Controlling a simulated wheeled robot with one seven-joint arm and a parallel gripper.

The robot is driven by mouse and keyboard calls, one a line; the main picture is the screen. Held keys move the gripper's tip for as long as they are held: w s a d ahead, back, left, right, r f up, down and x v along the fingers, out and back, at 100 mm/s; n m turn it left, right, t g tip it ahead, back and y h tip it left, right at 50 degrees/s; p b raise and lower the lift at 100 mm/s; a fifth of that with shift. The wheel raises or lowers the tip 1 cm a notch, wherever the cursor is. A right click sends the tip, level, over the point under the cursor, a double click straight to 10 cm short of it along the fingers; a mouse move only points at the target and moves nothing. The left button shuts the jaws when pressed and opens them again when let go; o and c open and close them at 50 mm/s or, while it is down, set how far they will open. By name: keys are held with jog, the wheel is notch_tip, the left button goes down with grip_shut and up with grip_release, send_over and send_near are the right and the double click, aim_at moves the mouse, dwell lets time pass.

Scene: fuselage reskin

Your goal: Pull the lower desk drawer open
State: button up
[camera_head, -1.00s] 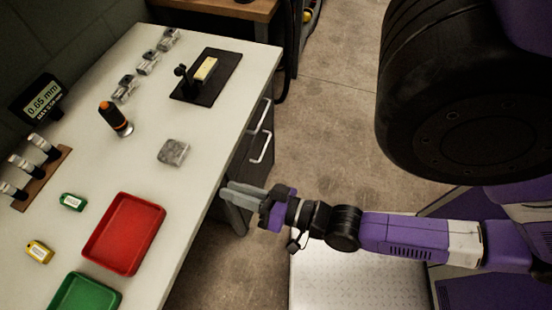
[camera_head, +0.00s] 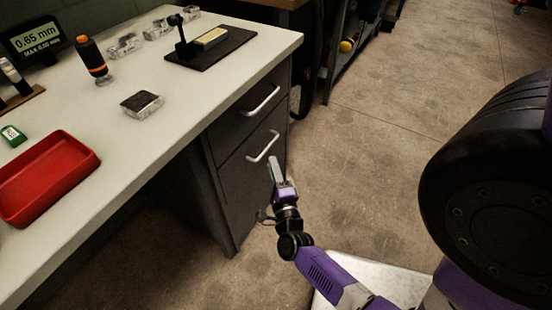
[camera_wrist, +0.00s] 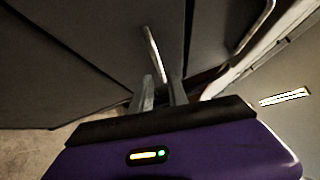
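The dark desk cabinet has two drawer fronts, both looking closed. The lower drawer (camera_head: 238,178) carries a pale bar handle (camera_head: 263,147), which also shows ahead of my fingers in the wrist view (camera_wrist: 152,48). My gripper (camera_head: 273,163) is just below and in front of this handle. In the wrist view my gripper (camera_wrist: 162,84) has its two fingers apart, with the near end of the handle lined up with the gap between them. I cannot tell whether the fingers touch or straddle the bar. The upper drawer (camera_head: 228,122) has a similar handle (camera_head: 261,101).
The pale desktop (camera_head: 180,90) above holds a red tray (camera_head: 45,175), a grey block (camera_head: 142,103), an orange-black tool (camera_head: 93,60) and a black stand (camera_head: 208,47). The floor (camera_head: 370,150) right of the cabinet is open. A shelf rack (camera_head: 350,45) stands behind.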

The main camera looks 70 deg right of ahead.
aim_at(268, 146)
jog(key=b+x, duration=0.1)
jog(key=x, duration=0.6)
jog(key=shift+w+d, duration=0.1)
jog(key=shift+d, duration=0.3)
jog(key=shift+c, duration=0.4)
grip_shut()
dwell(0.8)
